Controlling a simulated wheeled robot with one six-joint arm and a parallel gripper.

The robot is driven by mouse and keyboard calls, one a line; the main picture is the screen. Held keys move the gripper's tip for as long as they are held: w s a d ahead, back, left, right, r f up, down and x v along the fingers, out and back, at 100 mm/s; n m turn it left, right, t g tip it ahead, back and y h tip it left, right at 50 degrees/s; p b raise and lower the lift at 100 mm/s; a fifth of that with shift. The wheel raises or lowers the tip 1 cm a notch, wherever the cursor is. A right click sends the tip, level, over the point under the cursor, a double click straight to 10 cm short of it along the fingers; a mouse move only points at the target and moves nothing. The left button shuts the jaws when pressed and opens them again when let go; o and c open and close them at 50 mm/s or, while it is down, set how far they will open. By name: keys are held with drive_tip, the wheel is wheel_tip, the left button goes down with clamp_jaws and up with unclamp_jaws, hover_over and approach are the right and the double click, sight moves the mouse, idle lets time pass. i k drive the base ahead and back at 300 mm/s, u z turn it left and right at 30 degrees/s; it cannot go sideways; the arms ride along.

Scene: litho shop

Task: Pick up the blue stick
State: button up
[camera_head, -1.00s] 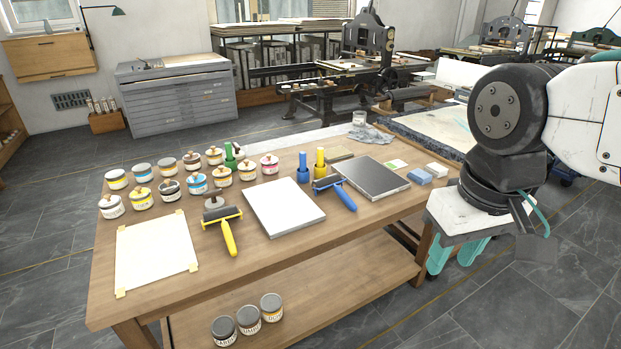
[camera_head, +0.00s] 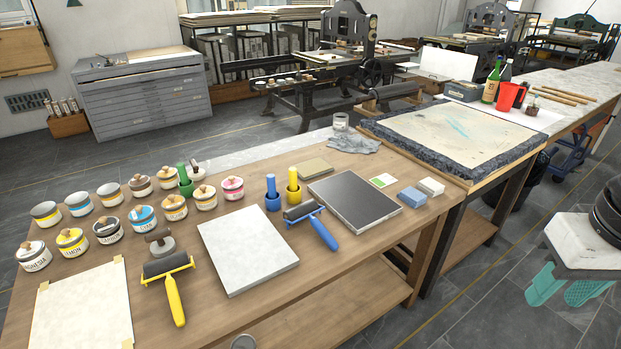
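The blue stick (camera_head: 271,186) stands upright in a small blue holder (camera_head: 273,203) on the wooden table, left of a yellow stick (camera_head: 293,179) in a yellow holder. My gripper (camera_head: 566,291) is at the right edge of the view, beyond the table's right side and far from the blue stick. Its two teal fingers point down and appear spread, with nothing visible between them. The blue stick's lower end is hidden in its holder.
A green stick (camera_head: 182,174) stands among several ink jars. Near the blue stick are a blue-handled roller (camera_head: 316,226), a pale slab (camera_head: 246,249) and a dark plate (camera_head: 355,199). A yellow-handled roller (camera_head: 170,283) lies farther left. A stone slab (camera_head: 460,136) stands behind right.

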sight(270, 177)
drive_tip(key=z, duration=0.2)
drive_tip(key=i, duration=0.8)
drive_tip(key=u, duration=0.75)
drive_tip(key=i, duration=0.7)
drive_tip(key=u, duration=0.7)
